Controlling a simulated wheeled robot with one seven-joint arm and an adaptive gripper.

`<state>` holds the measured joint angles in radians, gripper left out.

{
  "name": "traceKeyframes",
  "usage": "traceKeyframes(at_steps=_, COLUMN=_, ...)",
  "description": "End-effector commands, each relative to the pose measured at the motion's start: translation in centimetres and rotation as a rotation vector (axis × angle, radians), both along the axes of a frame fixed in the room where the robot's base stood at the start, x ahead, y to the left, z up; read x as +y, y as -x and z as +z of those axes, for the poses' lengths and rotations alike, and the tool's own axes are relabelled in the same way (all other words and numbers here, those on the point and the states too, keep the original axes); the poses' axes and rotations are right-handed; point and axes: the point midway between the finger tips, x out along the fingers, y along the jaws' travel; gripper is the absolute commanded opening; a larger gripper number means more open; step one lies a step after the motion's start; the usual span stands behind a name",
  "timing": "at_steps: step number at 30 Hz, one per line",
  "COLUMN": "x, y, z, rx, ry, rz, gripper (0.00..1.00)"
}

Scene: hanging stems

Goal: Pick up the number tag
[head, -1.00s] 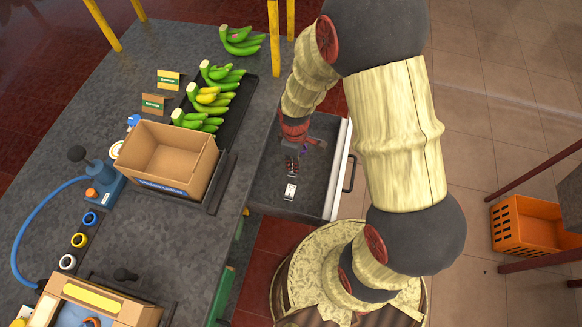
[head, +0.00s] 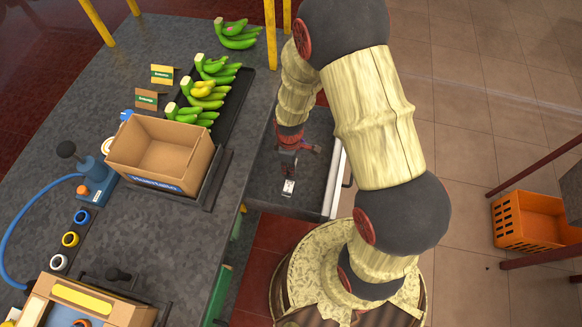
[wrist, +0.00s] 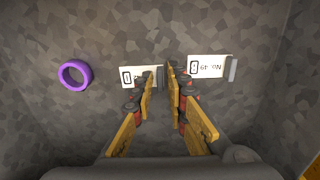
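Two white number tags with dark print lie in the drawer. In the wrist view, the left tag (wrist: 137,77) has its right end at my gripper (wrist: 162,77), and the right tag (wrist: 207,67) lies just right of the fingers with a grey tab at its end. My gripper's fingers are close together with a narrow gap, pointing down at the left tag's end. The fingers partly hide that end, so I cannot tell whether they grip it. In the head view, one white tag (head: 289,187) shows just below my gripper (head: 289,172).
A purple ring (wrist: 74,75) lies left of the tags in the drawer (head: 315,188). On the grey counter stand an open cardboard box (head: 160,157), green bananas on a black tray and several coloured rings. An orange crate (head: 530,220) is at the right.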

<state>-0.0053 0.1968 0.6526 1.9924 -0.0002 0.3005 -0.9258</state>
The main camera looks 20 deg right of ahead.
Motion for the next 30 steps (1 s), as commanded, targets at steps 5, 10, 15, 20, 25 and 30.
traceKeyframes(at_steps=5, x=0.0, y=0.0, z=0.1, rx=-0.001, ry=0.000, rz=0.000, gripper=0.13)
traceKeyframes(at_steps=10, x=0.0, y=0.0, z=0.1, rx=-0.001, ry=0.001, rz=-0.001, gripper=0.04)
traceKeyframes(at_steps=15, x=0.0, y=0.0, z=0.1, rx=-0.001, ry=0.001, rz=-0.001, gripper=0.00)
traceKeyframes(at_steps=20, x=0.0, y=0.0, z=0.1, rx=-0.001, ry=0.000, rz=-0.001, gripper=0.00)
traceKeyframes(at_steps=25, x=0.0, y=-0.1, z=0.5, rx=-0.001, ry=0.000, rz=-0.001, gripper=0.00)
traceKeyframes(at_steps=30, x=0.0, y=-0.1, z=2.0, rx=-0.003, ry=0.000, rz=-0.001, gripper=0.00)
